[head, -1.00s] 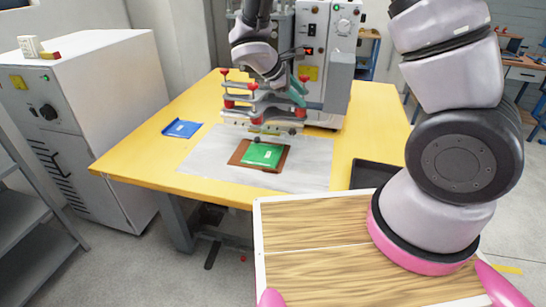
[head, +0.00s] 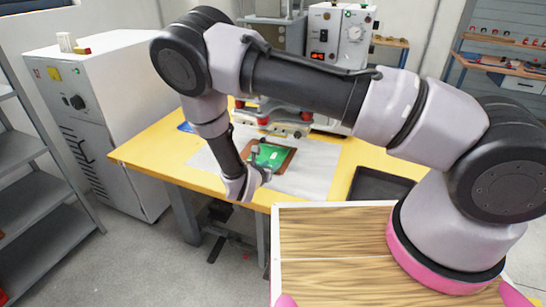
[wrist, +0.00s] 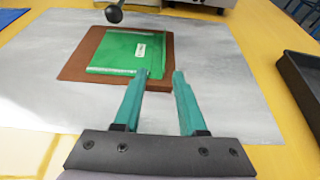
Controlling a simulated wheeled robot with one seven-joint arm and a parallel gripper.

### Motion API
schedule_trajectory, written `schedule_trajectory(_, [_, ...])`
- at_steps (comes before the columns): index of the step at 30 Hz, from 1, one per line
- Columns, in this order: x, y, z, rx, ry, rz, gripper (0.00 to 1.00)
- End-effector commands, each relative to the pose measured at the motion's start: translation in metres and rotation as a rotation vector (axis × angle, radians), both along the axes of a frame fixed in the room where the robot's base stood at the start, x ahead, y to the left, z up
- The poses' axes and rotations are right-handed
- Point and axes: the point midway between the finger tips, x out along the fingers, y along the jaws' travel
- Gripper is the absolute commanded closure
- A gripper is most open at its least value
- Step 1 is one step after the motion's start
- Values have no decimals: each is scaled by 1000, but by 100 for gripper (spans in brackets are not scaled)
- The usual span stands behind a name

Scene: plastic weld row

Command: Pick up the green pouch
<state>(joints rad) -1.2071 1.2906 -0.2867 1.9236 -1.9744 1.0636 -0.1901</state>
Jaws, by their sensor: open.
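The green pouch (wrist: 112,50) lies flat on a brown board (wrist: 72,67) on the grey sheet. It has a small white label. In the head view the pouch (head: 272,154) is partly hidden by my arm. My gripper (wrist: 161,74) is open, with two teal fingers. In the wrist view its fingertips show at the pouch's near right corner, the left one overlapping the pouch's edge and the right one over the board's edge. Nothing is between the fingers. I cannot tell whether the left finger touches the pouch. In the head view the gripper's fingers are hard to make out.
The grey sheet (wrist: 35,60) covers the middle of the yellow table (head: 150,148). A black tray (head: 380,186) lies at the right. A blue pouch (head: 187,127) lies at the left. The welding machine (head: 333,45), with red-knobbed clamps, stands behind the board. A dark round knob (wrist: 114,13) hangs near the pouch's far edge.

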Motion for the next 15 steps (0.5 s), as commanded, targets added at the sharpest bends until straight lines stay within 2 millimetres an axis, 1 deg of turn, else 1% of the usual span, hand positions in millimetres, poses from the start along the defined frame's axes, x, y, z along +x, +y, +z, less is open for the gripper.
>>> schedule_trajectory(1, [7, -4, -3, -1, -1, -3, 59])
schedule_trajectory(6, [30, -14, -14, 0, -1, -4, 59])
schedule_trajectory(11, [39, -19, -19, 1, 0, -4, 59])
schedule_trajectory(15, [48, -28, -29, 0, 0, -5, 59])
